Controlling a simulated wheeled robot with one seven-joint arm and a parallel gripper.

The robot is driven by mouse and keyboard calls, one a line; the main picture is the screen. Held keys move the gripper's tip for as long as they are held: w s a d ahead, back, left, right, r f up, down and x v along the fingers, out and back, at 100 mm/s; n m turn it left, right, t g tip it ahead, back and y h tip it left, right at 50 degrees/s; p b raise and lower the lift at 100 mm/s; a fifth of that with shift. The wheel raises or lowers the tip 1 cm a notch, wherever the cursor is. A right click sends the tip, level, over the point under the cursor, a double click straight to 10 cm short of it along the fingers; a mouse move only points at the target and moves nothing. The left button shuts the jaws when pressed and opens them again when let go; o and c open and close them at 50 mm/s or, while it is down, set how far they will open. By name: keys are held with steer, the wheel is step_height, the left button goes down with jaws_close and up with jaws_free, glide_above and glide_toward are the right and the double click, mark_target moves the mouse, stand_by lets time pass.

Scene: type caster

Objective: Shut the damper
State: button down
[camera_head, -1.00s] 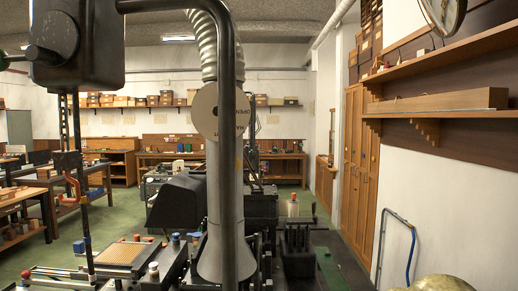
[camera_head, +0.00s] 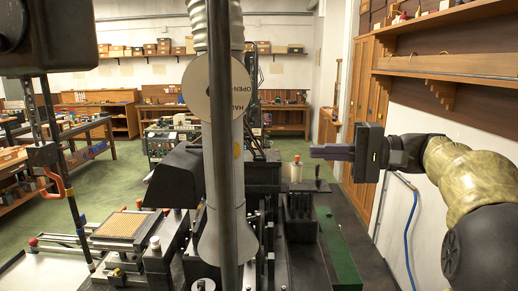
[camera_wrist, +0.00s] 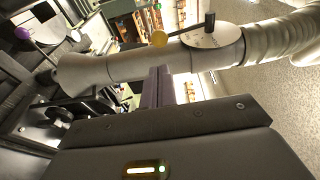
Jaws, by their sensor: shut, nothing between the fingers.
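The damper is on a grey upright duct (camera_head: 222,190). Its pale round dial (camera_head: 207,88), lettered OPEN and HALF, is partly covered by a dark upright pole in the head view. In the wrist view the duct (camera_wrist: 110,70) lies across the picture, with the dial (camera_wrist: 213,42) and a black lever (camera_wrist: 209,20) standing out from it. My gripper (camera_head: 314,151) is right of the duct and lower than the dial, its purple fingers pointing left. Its fingers (camera_wrist: 158,74) are shut and empty. They overlap the duct's edge in the wrist view; I cannot tell the gap.
The dark pole (camera_head: 219,190) stands in front of the duct in the head view. Black machinery (camera_head: 180,175) surrounds the duct's lower end. A yellow knob (camera_wrist: 158,38) sits beside the duct in the wrist view. A wall shelf (camera_head: 450,66) is above my arm on the right.

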steer(key=p+x, duration=0.5)
steer(key=x, duration=0.9)
steer(key=shift+w+p, duration=0.25)
steer(key=shift+p, duration=0.15)
steer(key=shift+d+f, duration=0.1)
